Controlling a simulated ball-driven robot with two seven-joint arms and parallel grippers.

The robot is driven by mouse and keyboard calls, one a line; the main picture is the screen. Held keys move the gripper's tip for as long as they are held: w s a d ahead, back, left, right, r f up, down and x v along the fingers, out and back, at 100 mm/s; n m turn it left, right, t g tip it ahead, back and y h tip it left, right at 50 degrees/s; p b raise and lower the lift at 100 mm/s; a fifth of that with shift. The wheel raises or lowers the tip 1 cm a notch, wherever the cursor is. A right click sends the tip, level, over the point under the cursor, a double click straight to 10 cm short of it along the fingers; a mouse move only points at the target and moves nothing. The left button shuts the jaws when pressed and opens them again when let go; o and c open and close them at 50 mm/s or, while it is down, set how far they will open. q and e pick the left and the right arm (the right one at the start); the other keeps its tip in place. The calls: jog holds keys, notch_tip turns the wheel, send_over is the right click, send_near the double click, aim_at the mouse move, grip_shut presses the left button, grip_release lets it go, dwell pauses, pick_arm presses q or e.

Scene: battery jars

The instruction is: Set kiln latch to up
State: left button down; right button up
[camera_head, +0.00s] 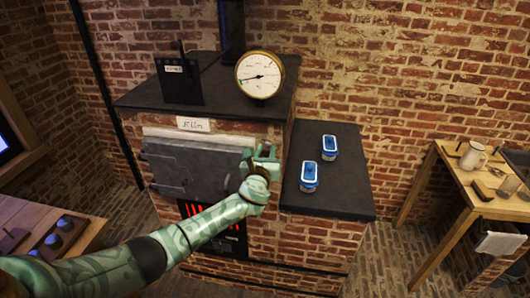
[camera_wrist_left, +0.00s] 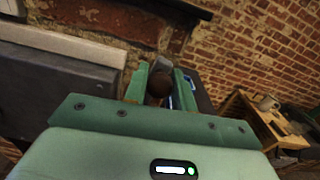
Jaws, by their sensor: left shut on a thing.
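The kiln is a brick block with a grey metal door (camera_head: 185,170) and a small paper label (camera_head: 193,124) above it. My left gripper (camera_head: 264,158) is at the right edge of the door, at the latch. In the left wrist view, a dark brown round knob (camera_wrist_left: 159,86) sits between the fingers of my left gripper (camera_wrist_left: 161,80), which is shut on it. I take this knob to be the latch's handle. The rest of the latch is mostly hidden by the gripper, so its position cannot be read clearly. My right gripper is not in view.
A round gauge (camera_head: 260,75) and a black box with an upright lever (camera_head: 178,80) stand on the kiln top. Two blue-lidded jars (camera_head: 329,146) (camera_head: 310,176) stand on the dark side slab (camera_head: 345,195). A wooden table (camera_head: 490,205) is at right.

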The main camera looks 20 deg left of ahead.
pick_arm(q)
jog(key=shift+d+f, duration=0.1)
jog(key=shift+f, duration=0.05)
jog(key=c, duration=1.1)
grip_release()
jog(key=shift+c, duration=0.2)
jog(key=p+v, duration=0.1)
jog(key=v, duration=1.5)
jog(key=shift+s, duration=0.2)
